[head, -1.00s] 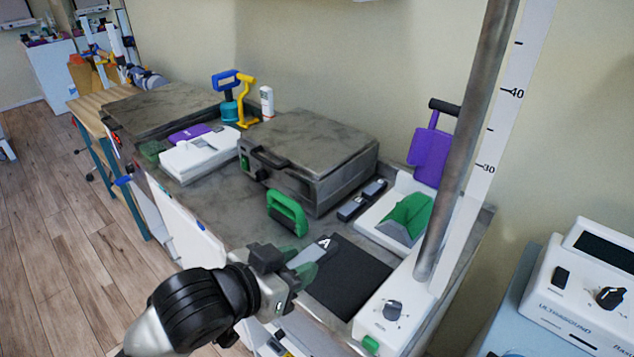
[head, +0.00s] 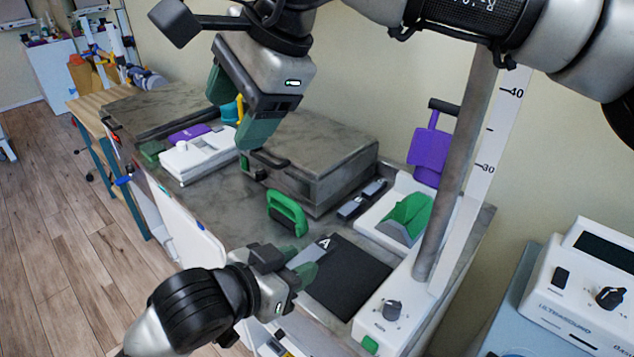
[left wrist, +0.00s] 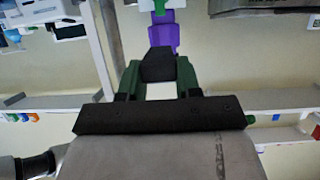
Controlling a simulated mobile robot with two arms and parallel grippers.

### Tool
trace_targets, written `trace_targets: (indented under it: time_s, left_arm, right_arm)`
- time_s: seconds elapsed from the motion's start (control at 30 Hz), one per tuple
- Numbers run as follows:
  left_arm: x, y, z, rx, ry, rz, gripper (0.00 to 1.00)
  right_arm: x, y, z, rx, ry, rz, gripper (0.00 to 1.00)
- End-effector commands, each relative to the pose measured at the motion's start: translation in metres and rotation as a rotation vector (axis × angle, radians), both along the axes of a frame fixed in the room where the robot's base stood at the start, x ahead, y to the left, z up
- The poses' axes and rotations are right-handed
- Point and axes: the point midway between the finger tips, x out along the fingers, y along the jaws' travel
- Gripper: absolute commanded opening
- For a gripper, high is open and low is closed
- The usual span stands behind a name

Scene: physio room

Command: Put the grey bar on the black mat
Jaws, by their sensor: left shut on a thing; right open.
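The black mat (head: 352,283), marked with a white A at its far left corner, lies flat on the counter. My left gripper (head: 303,263) is at the mat's left edge, shut on the grey bar (head: 309,254). The bar shows as a light grey strip by the green fingers, near the A; whether it touches the mat I cannot tell. In the left wrist view, a dark block shows between the green fingers (left wrist: 158,72). My right gripper (head: 232,122) is open and empty, high in front of the grey case.
A green handled block (head: 287,213) stands behind my left gripper. The grey case (head: 318,150) and a dark bar-shaped item (head: 361,200) are further back. A white tray with a green wedge (head: 408,218) and a post (head: 452,175) bound the mat's right side.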

Motion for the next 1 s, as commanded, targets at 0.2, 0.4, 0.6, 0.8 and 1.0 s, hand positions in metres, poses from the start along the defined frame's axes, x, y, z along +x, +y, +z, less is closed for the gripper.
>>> trace_targets:
  time_s: [0.2, 0.4, 0.6, 0.8, 1.0]
  left_arm:
    - [0.000, 0.000, 0.000, 0.000, 0.000, 0.000, 0.10]
    - [0.000, 0.000, 0.000, 0.000, 0.000, 0.000, 0.10]
    - [0.000, 0.000, 0.000, 0.000, 0.000, 0.000, 0.10]
    - [0.000, 0.000, 0.000, 0.000, 0.000, 0.000, 0.10]
    - [0.000, 0.000, 0.000, 0.000, 0.000, 0.000, 0.10]
  right_arm:
    - [0.015, -0.053, -0.083, -0.367, 0.030, 0.060, 0.64]
    - [0.018, -0.081, -0.113, -0.520, 0.061, 0.094, 0.64]
    - [0.018, -0.085, -0.133, -0.543, 0.067, 0.100, 0.64]
    - [0.018, -0.085, -0.171, -0.541, 0.068, 0.098, 0.64]
    - [0.018, -0.085, -0.207, -0.539, 0.067, 0.098, 0.64]
